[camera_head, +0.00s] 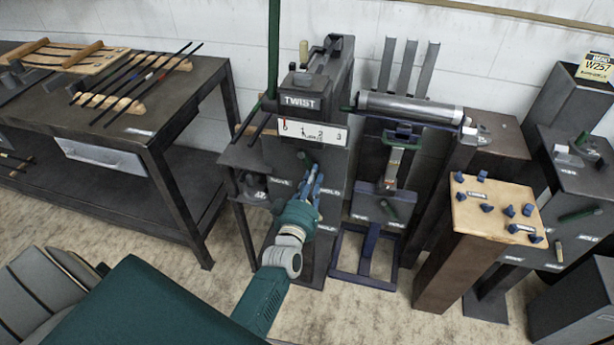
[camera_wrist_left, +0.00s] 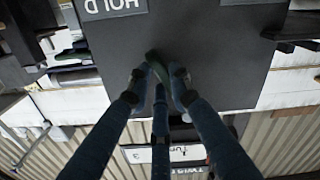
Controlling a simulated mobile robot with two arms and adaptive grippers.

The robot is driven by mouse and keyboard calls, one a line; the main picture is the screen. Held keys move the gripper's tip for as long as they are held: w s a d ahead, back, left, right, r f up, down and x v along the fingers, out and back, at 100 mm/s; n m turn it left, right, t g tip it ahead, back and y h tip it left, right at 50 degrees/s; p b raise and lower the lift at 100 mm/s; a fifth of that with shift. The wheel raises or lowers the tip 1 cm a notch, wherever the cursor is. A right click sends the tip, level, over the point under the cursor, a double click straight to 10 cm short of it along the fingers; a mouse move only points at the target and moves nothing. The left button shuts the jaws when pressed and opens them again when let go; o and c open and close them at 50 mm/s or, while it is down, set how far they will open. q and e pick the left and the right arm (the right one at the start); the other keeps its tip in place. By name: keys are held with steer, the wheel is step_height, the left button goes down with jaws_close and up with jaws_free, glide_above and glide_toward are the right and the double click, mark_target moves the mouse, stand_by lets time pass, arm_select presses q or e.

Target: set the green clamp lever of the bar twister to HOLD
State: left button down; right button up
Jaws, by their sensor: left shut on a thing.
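The bar twister (camera_head: 318,103) is a dark machine with a TWIST sign and a white scale marked up to 3. My left gripper (camera_head: 315,186) is at its front face, below the scale. The left wrist view shows the fingers (camera_wrist_left: 156,82) closed around the dark green clamp lever (camera_wrist_left: 153,60). The HOLD label (camera_wrist_left: 112,6) appears upside down there, beside the lever and apart from it. In the head view the HOLD label (camera_head: 332,191) is just right of the gripper, and the gripper mostly hides the lever. My right gripper is not in view.
A workbench (camera_head: 165,140) with rods on wooden racks stands at the left. Right of the twister stands another machine with a metal roller (camera_head: 410,107) and a blue floor frame (camera_head: 365,275). A wooden-topped stand (camera_head: 480,235) with blue knobs is farther right. Floor is open in front.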

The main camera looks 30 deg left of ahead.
arm_select(q)
steer(key=shift+d+r+n, duration=0.3)
steer(key=shift+d+n, duration=0.25)
steer(key=shift+n, duration=0.35)
steer(key=shift+w, duration=0.1)
steer(key=c, duration=1.5)
jaws_free()
steer(key=shift+c, duration=0.2)
steer(key=v, duration=1.2)
